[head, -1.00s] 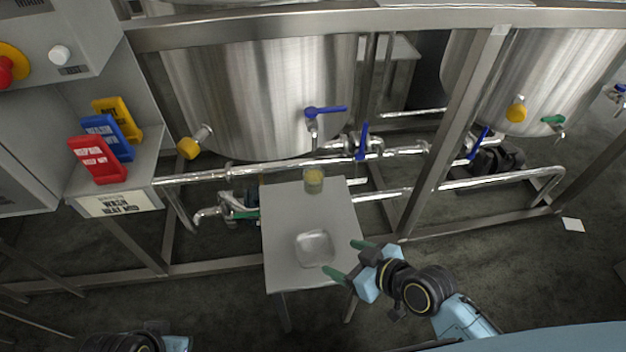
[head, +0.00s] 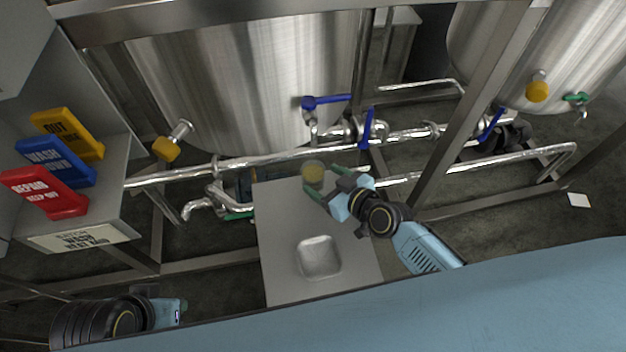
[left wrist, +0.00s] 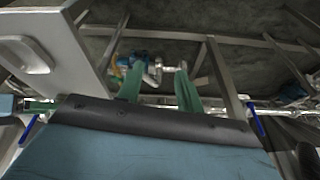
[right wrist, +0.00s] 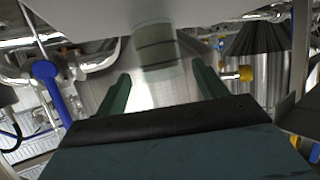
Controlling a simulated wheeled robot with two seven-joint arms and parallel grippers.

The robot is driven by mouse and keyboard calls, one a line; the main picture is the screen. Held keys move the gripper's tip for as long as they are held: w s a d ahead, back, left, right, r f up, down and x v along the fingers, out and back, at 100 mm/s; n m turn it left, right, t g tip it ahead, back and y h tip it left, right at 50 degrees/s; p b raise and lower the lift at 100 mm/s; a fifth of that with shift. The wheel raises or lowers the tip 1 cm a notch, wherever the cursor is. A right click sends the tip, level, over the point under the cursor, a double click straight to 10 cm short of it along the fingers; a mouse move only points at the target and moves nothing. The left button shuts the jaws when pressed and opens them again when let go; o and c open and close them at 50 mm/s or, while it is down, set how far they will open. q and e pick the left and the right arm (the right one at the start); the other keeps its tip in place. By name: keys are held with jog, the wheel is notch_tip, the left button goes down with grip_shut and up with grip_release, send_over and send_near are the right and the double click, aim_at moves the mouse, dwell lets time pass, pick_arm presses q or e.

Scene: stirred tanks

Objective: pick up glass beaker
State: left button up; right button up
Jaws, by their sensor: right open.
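The glass beaker (head: 313,172), clear with a yellowish content, stands upright at the far edge of the small grey table (head: 285,240). My right gripper (head: 322,182) is open, its green fingers close to the beaker on its near and right sides. In the right wrist view the beaker (right wrist: 157,48) appears beyond the fingertips, roughly centred between the two fingers (right wrist: 160,82); contact cannot be made out. My left gripper (left wrist: 159,85) has its green fingers apart, with nothing between them, away from the beaker. In the head view the left arm is at the lower left.
A shallow square dish (head: 319,257) sits on the near part of the table. Behind it are steel pipes with blue-handled valves (head: 367,127) and a large tank (head: 240,80). Red, blue and yellow signs (head: 45,193) stand on a shelf at left.

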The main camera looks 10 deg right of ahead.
aim_at(306, 168)
jog(key=shift+w+a+f, duration=0.2)
jog(key=shift+w+a, duration=0.1)
jog(key=shift+w, duration=0.2)
jog(key=shift+w+a, duration=0.1)
jog(key=shift+w, duration=0.05)
jog(key=x, duration=0.1)
jog(key=b+x, duration=0.1)
jog(key=x, duration=0.1)
jog(key=b+x, duration=0.1)
jog(key=shift+w+a+r, duration=0.2)
jog(key=shift+w, duration=0.15)
pick_arm(q)
jog(key=w+d+r+t+h, duration=0.1)
jog(key=w+d+r+t, duration=0.2)
jog(key=w, duration=0.4)
jog(key=shift+d+r+t, duration=0.15)
jog(key=shift+r+t, duration=0.7)
jog(key=shift+t, duration=0.25)
pick_arm(e)
jog(key=shift+w+a, duration=0.1)
jog(key=shift+w, duration=0.05)
pick_arm(q)
jog(key=shift+w, duration=0.1)
pick_arm(e)
jog(key=c, duration=1.2)
jog(key=shift+c, duration=0.2)
